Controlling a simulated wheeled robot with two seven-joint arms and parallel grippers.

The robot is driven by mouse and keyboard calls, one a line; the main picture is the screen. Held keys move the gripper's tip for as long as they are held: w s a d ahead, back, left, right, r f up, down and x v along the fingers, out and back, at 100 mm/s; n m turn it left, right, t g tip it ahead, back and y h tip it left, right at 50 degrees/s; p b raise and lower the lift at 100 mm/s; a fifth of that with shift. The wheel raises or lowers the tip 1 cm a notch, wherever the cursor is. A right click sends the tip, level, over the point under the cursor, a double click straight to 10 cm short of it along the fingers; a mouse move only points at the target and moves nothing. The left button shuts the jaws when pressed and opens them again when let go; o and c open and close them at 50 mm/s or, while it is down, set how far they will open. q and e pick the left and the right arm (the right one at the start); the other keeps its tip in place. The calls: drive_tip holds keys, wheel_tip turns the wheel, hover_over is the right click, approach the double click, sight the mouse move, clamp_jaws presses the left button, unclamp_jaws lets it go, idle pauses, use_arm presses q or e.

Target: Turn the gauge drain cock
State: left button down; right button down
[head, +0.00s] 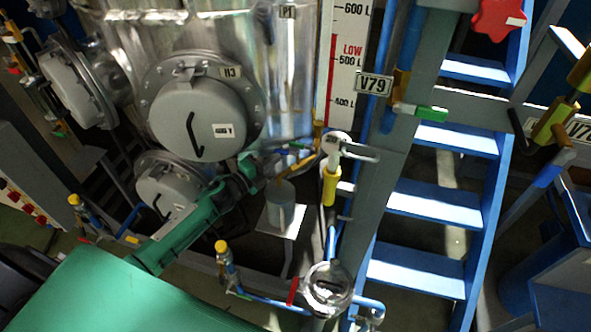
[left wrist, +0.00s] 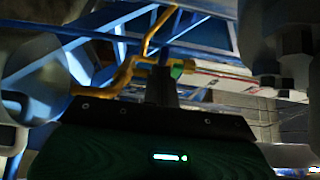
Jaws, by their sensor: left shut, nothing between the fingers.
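A level gauge scale (head: 346,65) with a red LOW band stands right of the steel vessel. Below its foot runs thin yellow pipework (head: 298,172), with small blue and green parts beside it, which I take to be around the drain cock. The cock itself is too small to make out clearly. My left gripper (head: 262,172) reaches up from the lower left, shut and empty, close to this pipework. In the left wrist view the shut fingers (left wrist: 161,82) are just below a yellow pipe (left wrist: 125,72), with a small green piece (left wrist: 177,69) beside their tip. I cannot tell whether they touch.
The steel vessel (head: 292,100) with round covers stands behind my arm. A clear round glass (head: 328,289) and a yellow-handled valve (head: 330,185) are at the right. Blue steps (head: 430,203) stand farther right. A small grey cylinder (head: 281,205) sits below the gripper.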

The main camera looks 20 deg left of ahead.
sight(274, 152)
use_arm(q)
drive_tip(key=shift+w+a+b, duration=0.3)
drive_tip(key=shift+w+a, duration=0.1)
drive_tip(key=shift+w, duration=0.25)
drive_tip(key=shift+w+a+b, duration=0.3)
drive_tip(key=shift+w+a, duration=0.1)
drive_tip(key=shift+w, duration=0.35)
